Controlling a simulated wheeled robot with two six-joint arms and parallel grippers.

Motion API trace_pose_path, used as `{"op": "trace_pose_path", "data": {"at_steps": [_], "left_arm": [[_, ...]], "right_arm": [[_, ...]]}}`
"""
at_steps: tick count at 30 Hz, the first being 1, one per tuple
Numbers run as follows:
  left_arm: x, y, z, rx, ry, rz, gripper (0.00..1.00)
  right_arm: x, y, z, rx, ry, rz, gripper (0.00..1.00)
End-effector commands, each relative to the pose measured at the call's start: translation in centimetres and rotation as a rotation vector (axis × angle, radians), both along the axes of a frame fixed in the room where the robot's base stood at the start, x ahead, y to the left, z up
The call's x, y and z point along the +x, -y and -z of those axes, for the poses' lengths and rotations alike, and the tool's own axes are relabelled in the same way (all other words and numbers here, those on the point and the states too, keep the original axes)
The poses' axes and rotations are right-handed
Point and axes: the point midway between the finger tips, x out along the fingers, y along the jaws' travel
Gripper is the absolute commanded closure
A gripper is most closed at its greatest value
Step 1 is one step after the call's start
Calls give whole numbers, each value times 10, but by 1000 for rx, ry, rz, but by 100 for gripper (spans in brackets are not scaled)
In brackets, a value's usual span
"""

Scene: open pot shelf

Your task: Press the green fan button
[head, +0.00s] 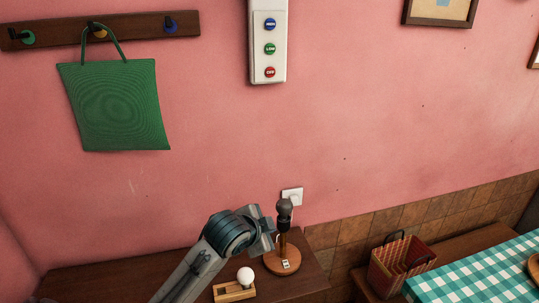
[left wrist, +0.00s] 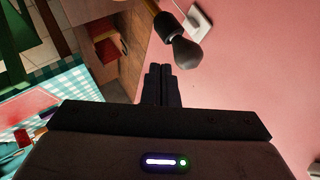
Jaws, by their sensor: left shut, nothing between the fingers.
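The green fan button (head: 270,49), marked LOW, is the middle one of three round buttons on a white panel (head: 279,36) on the pink wall. A blue button (head: 270,24) is above it and a red one (head: 270,72) below. My left gripper (left wrist: 161,85) is shut and empty. In the head view it is far below the panel, beside a small lamp with a dark bulb (head: 284,207). The bulb also shows in the left wrist view (left wrist: 187,51), just past the fingertips; I cannot tell whether they touch. My right gripper is out of view.
The lamp has a round wooden base (head: 285,262) on a dark wooden top. A white ball on a wooden block (head: 234,292) sits nearby. A wall socket (head: 292,194) is behind the lamp. A green bag (head: 115,105) hangs at left. The wall below the panel is clear.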

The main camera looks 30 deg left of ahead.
Motion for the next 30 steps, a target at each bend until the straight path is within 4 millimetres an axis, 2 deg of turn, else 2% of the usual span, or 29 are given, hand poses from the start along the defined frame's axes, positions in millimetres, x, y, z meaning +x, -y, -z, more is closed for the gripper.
{"op": "trace_pose_path", "data": {"at_steps": [1, 3, 9, 14, 18, 21, 24, 27, 30], "left_arm": [[13, -6, -26, 41, 46, 26, 100], [26, -12, -59, 99, 101, 63, 100], [51, -29, -156, 274, 249, 148, 100], [56, -43, -237, 423, 363, 195, 100], [50, -54, -304, 553, 451, 218, 100], [42, -61, -343, 632, 500, 225, 100], [34, -66, -371, 691, 536, 228, 100], [28, -69, -389, 730, 557, 228, 100], [25, -71, -398, 750, 568, 229, 100]], "right_arm": [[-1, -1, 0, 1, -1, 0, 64], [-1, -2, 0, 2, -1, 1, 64], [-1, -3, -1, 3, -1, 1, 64], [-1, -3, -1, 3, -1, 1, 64], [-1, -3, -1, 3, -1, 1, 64], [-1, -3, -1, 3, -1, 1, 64], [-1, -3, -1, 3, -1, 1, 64], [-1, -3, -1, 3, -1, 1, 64], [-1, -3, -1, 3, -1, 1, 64]]}}
